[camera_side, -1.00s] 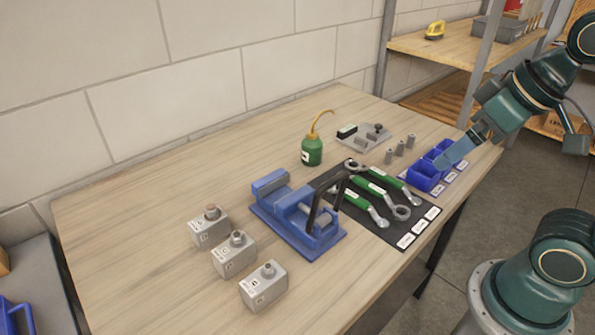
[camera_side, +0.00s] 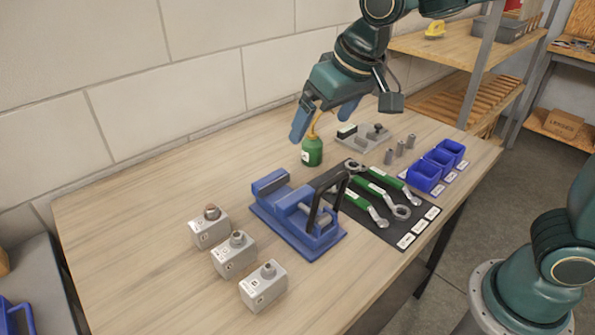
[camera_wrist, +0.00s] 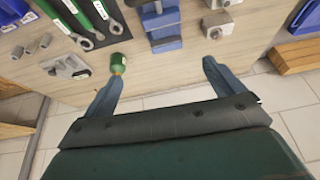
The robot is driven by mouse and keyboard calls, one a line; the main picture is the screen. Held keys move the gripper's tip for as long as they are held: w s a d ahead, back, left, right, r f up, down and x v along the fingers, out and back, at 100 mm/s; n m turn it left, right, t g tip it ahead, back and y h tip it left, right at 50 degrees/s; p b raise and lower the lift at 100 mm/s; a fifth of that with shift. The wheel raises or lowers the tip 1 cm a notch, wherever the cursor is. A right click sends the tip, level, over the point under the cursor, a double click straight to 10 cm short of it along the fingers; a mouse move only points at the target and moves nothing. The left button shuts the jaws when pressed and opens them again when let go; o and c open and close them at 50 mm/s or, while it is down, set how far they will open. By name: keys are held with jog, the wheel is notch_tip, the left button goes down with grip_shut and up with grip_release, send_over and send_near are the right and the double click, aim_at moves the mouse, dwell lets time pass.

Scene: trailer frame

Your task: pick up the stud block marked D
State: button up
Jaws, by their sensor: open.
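Three grey stud blocks stand in a row at the left of the bench: a far one (camera_side: 208,230), a middle one (camera_side: 233,259) and a near one (camera_side: 264,290). Each has a round stud on top and a small letter label. The letters are too small to read surely, so I cannot tell which is D.
The green oil can (camera_side: 312,152) is close below my gripper. A blue vise (camera_side: 298,215) with a dark handle stands between it and the blocks. Wrenches on a black mat (camera_side: 393,232), blue bins (camera_side: 424,176) and small cylinders lie right.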

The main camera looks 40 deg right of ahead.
jog(key=w+a+f, duration=0.4)
jog(key=w+a, duration=0.1)
jog(key=a, duration=0.3)
send_near(210, 221)
jog(key=r, duration=0.2)
jog(key=shift+s+a+f, duration=0.1)
jog(key=shift+f, duration=0.1)
jog(key=shift+f, duration=0.1)
jog(key=shift+x, duration=4.2)
jog(key=shift+f, duration=0.1)
jog(key=shift+x, duration=2.5)
jog(key=shift+s, duration=0.15)
jog(key=shift+c, duration=0.4)
